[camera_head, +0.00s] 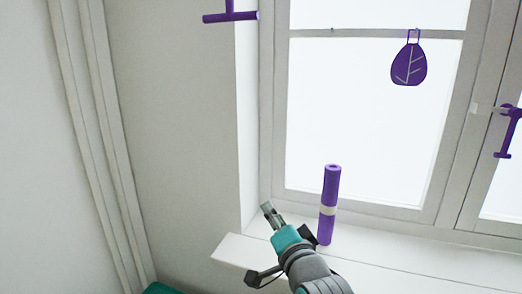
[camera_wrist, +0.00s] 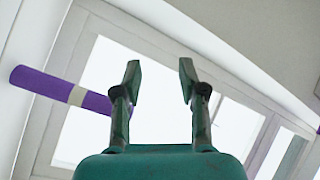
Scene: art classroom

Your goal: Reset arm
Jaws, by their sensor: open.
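My gripper (camera_head: 269,214) is in front of the windowsill in the head view, pointing up and left. In the wrist view my gripper (camera_wrist: 160,78) has its two fingers apart, with only the bright window between them. A purple roll (camera_head: 331,186) with a pale band stands upright on the sill, just right of my gripper in the head view. The roll (camera_wrist: 45,83) lies at the left of the wrist view, its end passing behind the left finger. It is not between the fingers.
The white windowsill (camera_head: 420,262) runs to the right, bare where visible. A purple leaf ornament (camera_head: 408,66) hangs before the window (camera_head: 360,130). A purple window handle (camera_head: 508,133) is at the right. Another purple piece (camera_head: 230,16) is at the top. Pipes (camera_head: 95,130) run down the left wall.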

